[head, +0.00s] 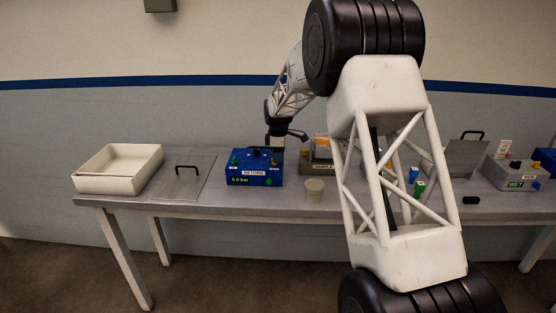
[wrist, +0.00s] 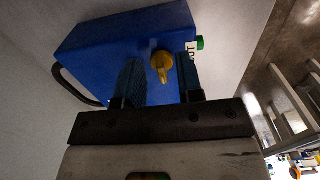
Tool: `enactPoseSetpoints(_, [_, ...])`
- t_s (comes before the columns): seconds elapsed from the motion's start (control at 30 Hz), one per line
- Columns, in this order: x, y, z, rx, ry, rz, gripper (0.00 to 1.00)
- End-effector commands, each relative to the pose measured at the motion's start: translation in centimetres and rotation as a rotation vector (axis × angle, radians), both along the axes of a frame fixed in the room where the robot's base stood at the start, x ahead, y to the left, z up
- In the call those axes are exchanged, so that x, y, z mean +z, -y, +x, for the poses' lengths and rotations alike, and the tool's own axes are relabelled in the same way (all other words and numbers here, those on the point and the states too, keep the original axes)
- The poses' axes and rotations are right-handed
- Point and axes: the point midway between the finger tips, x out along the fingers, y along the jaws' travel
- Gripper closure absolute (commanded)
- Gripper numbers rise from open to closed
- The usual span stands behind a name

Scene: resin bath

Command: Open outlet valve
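The blue box (head: 240,172) stands on the table in the head view, with a white label and a green "0.0 bar" reading on its front. It fills much of the wrist view (wrist: 100,45). There a yellow valve knob (wrist: 161,62) stands on its face beside a partly hidden white label that seems to read "OUT" (wrist: 191,52). My gripper (head: 276,139) is over the top of the box. In the wrist view my gripper (wrist: 161,82) is open, its two fingers on either side of the yellow knob with a visible gap on each side.
A cream tray (head: 112,185) and a flat grey lid with a black handle (head: 182,190) lie left of the box. A grey box marked "WET" (head: 515,177) is at the far right. My arm hides the table's middle right.

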Motion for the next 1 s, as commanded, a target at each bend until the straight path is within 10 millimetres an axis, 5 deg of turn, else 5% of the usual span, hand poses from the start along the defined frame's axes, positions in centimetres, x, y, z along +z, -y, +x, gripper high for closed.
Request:
enactPoseSetpoints(0.53, [-1.7, 0.0, 0.0, 0.000, 0.001, 0.000, 0.66])
enactPoseSetpoints(0.77, [-1.7, 0.0, 0.0, 0.000, 0.000, 0.000, 0.97])
enactPoseSetpoints(1.0, [-1.7, 0.0, 0.0, -0.014, 0.000, 0.000, 0.97])
